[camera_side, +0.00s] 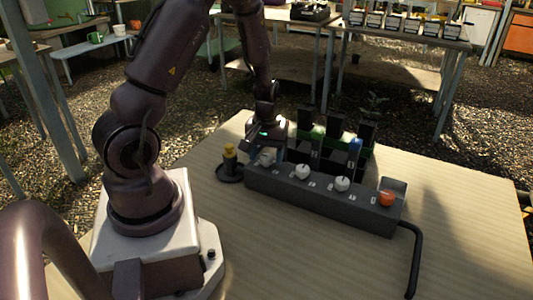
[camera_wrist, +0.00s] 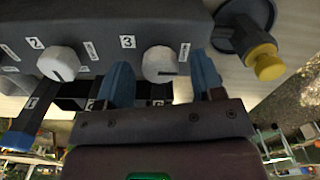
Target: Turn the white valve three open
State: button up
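The white valve three (camera_wrist: 160,63) is a round white knob beside the number 3 label (camera_wrist: 128,42) on a dark grey manifold block (camera_wrist: 130,15). A gap shows between each finger and the knob.
White valve two (camera_wrist: 57,63) sits beside it, with another white knob (camera_side: 342,184) and an orange knob (camera_side: 387,199) further along. A yellow-topped post (camera_side: 229,152) stands at the block's left end. Dark upright parts (camera_side: 335,150) stand behind. The wooden tabletop (camera_side: 300,250) is clear in front.

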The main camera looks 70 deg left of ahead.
aim_at(266, 156)
jog(key=shift+r, duration=0.1)
notch_tip(266, 156, up, 13)
dwell(0.5)
jog(key=s+d+r+m+t, duration=0.2)
jog(key=s+d+r+m, duration=0.2)
jog(key=d, duration=0.5)
jog(key=s+d+r+m+t, duration=0.3)
jog(key=d+r+m, duration=0.4)
jog(key=d+r, duration=0.2)
jog(key=shift+s+d+r+t, duration=0.2)
jog(key=shift+s+d+t, duration=0.1)
jog(key=shift+s+d, duration=0.1)
